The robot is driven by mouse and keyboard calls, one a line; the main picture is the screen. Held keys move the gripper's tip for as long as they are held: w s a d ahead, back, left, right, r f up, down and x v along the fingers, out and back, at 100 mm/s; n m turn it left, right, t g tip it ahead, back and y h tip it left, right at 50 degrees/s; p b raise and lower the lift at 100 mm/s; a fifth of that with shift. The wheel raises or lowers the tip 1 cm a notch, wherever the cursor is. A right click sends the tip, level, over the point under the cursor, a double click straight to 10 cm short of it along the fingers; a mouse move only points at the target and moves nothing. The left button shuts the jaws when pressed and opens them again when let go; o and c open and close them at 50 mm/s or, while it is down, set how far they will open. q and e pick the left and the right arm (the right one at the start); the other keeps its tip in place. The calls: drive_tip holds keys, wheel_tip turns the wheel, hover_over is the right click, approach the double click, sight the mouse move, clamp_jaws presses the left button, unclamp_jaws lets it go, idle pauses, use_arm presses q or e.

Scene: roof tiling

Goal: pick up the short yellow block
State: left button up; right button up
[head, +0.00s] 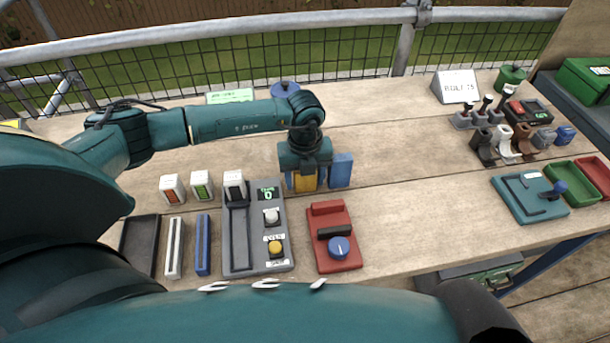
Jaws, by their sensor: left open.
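The short yellow block (304,181) stands on the wooden table, directly under my left gripper (305,178). The gripper points down and its fingers reach to the sides of the block. It is open; whether a finger touches the block cannot be told. The top of the block is partly hidden by the gripper. A taller blue block (340,171) stands close to the right of the gripper. My right gripper is not in view.
A grey panel (255,248) with buttons and a red device (333,238) with a blue knob lie in front. White and blue bars (202,244) lie at left. A teal joystick plate (530,198) and green tray (572,184) are at right. The table's middle right is clear.

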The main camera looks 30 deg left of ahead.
use_arm(q)
drive_tip(key=shift+c, duration=0.6)
drive_tip(key=c, duration=0.6)
